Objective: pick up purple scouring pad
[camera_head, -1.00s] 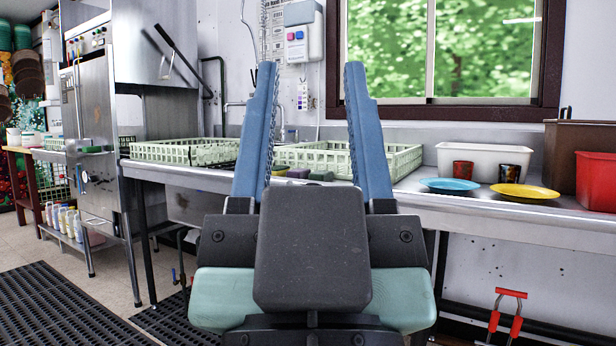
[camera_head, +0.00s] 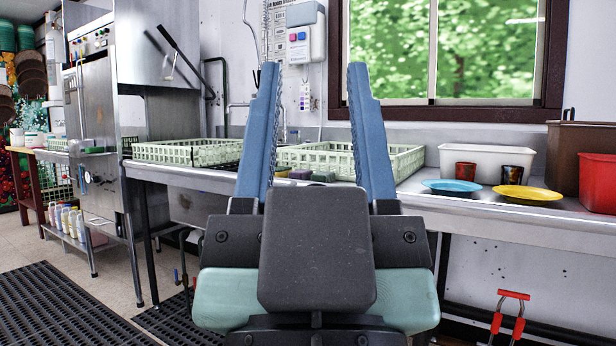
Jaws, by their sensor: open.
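A small purple pad (camera_head: 300,174) lies on the steel counter, seen between my gripper's fingers in the head view. It is small in the picture and looks far beyond the fingertips. A darker block (camera_head: 323,177) lies just right of it; its exact colour is hard to tell. My gripper (camera_head: 312,75) is open and empty, its two blue fingers pointing up and away in the middle of the view. The gripper body hides the counter's front edge below the pad.
Pale green dish racks stand left (camera_head: 180,151) and right (camera_head: 405,160) of the pad. A blue plate (camera_head: 453,187), a yellow plate (camera_head: 528,194), a white tub (camera_head: 486,157) and a red container (camera_head: 598,182) are on the right. A dark floor mat (camera_head: 60,305) lies left.

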